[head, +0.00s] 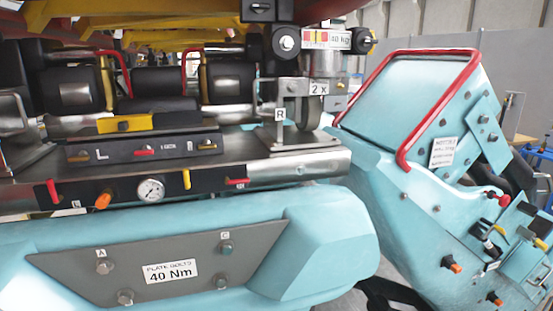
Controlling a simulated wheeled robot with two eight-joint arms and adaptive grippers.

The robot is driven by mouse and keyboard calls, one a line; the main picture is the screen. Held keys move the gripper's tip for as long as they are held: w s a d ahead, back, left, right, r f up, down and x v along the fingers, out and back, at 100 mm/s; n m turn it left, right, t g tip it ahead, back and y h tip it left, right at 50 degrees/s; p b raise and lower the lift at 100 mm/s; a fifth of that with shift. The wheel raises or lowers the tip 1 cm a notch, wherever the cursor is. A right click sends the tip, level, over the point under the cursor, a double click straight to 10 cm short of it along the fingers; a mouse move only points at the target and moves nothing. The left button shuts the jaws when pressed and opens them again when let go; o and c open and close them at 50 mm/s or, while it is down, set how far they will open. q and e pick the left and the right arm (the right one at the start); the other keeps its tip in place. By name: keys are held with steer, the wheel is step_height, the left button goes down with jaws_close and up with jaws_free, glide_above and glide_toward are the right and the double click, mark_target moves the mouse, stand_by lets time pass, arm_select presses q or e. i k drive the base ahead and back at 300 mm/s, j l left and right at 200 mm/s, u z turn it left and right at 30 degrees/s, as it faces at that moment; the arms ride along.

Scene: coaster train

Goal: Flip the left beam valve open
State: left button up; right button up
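A dark panel (120,187) runs along the front of the metal beam above the light-blue body. At its left end a red lever (53,191) stands roughly upright. At its right end another red lever (237,182) lies roughly level. Between them are an orange knob (103,200), a round gauge (151,190) and an upright yellow lever (187,180). The small labels beside the levers are too small to read, so I cannot tell for certain which lever is the left beam valve. Neither of my grippers shows in the head view.
A raised panel (145,148) marked L sits above the beam, with a yellow bracket (124,123) behind it. Below is a bolted plate (215,252) marked 40 Nm. At right stands a light-blue car (400,100) with a red bar (440,100). Space before the levers looks clear.

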mark_target(56, 199)
steer(key=u, duration=1.45)
